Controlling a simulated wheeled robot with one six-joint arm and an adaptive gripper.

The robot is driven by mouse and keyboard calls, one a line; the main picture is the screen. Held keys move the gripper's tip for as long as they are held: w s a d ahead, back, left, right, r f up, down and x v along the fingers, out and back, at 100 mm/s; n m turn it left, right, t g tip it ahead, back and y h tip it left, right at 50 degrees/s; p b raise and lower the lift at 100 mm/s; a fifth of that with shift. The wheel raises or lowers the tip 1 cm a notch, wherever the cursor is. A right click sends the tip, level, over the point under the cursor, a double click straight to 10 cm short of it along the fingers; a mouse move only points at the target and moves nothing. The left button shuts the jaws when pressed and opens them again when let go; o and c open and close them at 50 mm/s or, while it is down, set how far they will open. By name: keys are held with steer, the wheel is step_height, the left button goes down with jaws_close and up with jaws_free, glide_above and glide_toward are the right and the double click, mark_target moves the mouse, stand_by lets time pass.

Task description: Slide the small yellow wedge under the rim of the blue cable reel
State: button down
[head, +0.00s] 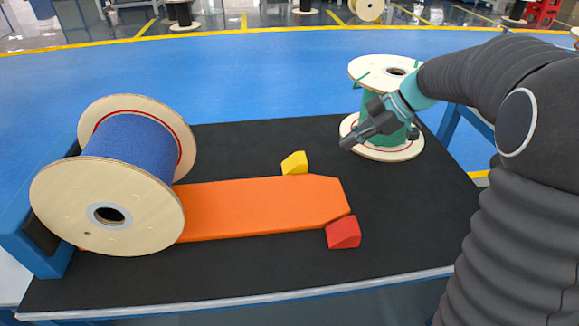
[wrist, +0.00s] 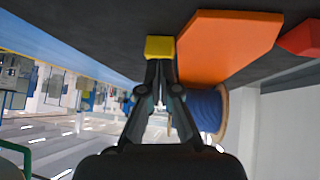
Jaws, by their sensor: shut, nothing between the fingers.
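The small yellow wedge (head: 295,163) lies on the black table top at the far edge of the orange board. In the wrist view the wedge (wrist: 160,47) shows just beyond my fingertips. The blue cable reel (head: 129,141) rests on its side at the left, with pale wooden flanges as its rims. Part of the reel (wrist: 206,108) shows behind my fingers in the wrist view. My gripper (head: 349,143) is to the right of the wedge, apart from it in the head view. It is shut and empty (wrist: 160,66), pointing left.
The orange board (head: 260,205) runs right from the blue reel. A red wedge (head: 343,233) lies by its near right corner. A green reel (head: 370,104) stands upright behind my gripper. The black table top (head: 240,146) is bare between the blue reel and yellow wedge behind the board.

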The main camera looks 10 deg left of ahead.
steer(key=x, duration=0.3)
steer(key=shift+a+f+b, duration=0.2)
steer(key=shift+f+b, duration=0.05)
steer(key=shift+b, duration=0.1)
steer(key=b+x, duration=0.2)
steer(key=x, duration=0.1)
steer(key=shift+a+f, duration=0.15)
steer(key=shift+f, duration=0.2)
steer(key=shift+a, duration=0.25)
steer(key=shift+a+f, duration=0.45)
steer(key=shift+f, duration=0.1)
steer(key=shift+a, duration=0.1)
steer(key=shift+s+a, duration=0.55)
steer(key=shift+a, duration=1.35)
steer(key=shift+s+a, duration=0.55)
steer(key=shift+a, duration=1.3)
steer(key=shift+s+a, duration=0.55)
steer(key=shift+a, duration=1.35)
steer(key=shift+a, duration=0.1)
steer(key=shift+s+a, duration=0.55)
steer(key=shift+a, duration=1.35)
steer(key=shift+s+a, duration=0.55)
steer(key=shift+a, duration=1.3)
steer(key=shift+s+a, duration=0.55)
steer(key=shift+a, duration=1.35)
